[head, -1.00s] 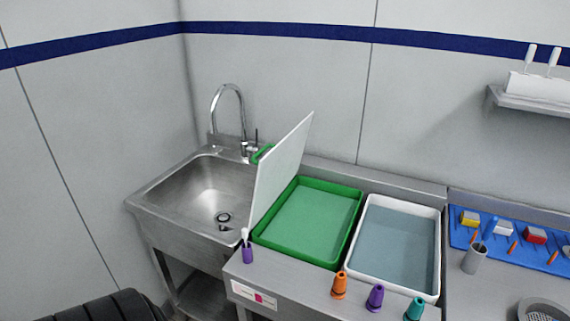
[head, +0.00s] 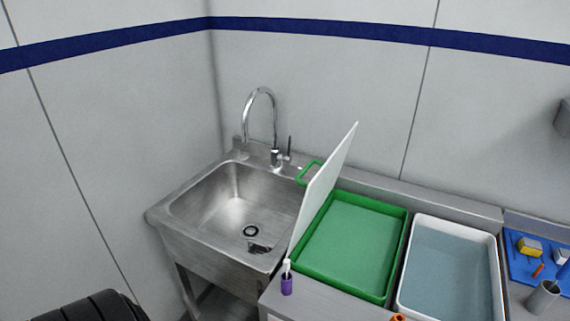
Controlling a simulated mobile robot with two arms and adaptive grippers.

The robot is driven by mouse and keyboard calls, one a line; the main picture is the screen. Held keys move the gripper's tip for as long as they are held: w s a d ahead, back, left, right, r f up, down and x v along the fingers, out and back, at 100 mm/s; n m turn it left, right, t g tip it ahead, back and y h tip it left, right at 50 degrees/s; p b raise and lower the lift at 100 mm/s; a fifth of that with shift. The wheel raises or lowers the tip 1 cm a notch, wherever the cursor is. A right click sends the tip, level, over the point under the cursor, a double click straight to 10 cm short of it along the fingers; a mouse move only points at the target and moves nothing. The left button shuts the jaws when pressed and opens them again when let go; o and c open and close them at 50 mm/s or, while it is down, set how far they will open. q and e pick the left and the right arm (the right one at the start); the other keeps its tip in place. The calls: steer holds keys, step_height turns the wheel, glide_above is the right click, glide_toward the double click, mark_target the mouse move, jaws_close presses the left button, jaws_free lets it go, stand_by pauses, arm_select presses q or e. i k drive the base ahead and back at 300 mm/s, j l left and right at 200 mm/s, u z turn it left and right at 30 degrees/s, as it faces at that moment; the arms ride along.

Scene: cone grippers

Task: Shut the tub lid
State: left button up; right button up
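The green tub (head: 395,262) sits on the steel counter, right of the sink. Its white lid (head: 326,184) stands raised along the tub's left side, tilted up and open. A green handle (head: 309,173) shows behind the lid, on the sink side. Green contents or a green floor show inside the tub. Neither gripper is in view; only a dark ribbed part, which seems to be my own arm, shows at the bottom left.
A steel sink (head: 182,208) with a tall tap (head: 262,110) stands left of the lid. A white tub (head: 497,275) with grey-blue contents is right of the green one. A purple cone-shaped holder (head: 287,285) stands at the counter's front. A blue mat (head: 516,262) lies far right.

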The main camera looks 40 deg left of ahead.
mark_target(318, 190)
steer(key=i+j+u, duration=0.15)
steer(key=j, duration=0.25)
steer(key=i+j+u, duration=0.15)
steer(key=j, duration=0.3)
steer(key=i+j+u, duration=0.15)
steer(key=j, duration=0.25)
steer(key=k+j, duration=0.5)
steer(key=j, duration=0.25)
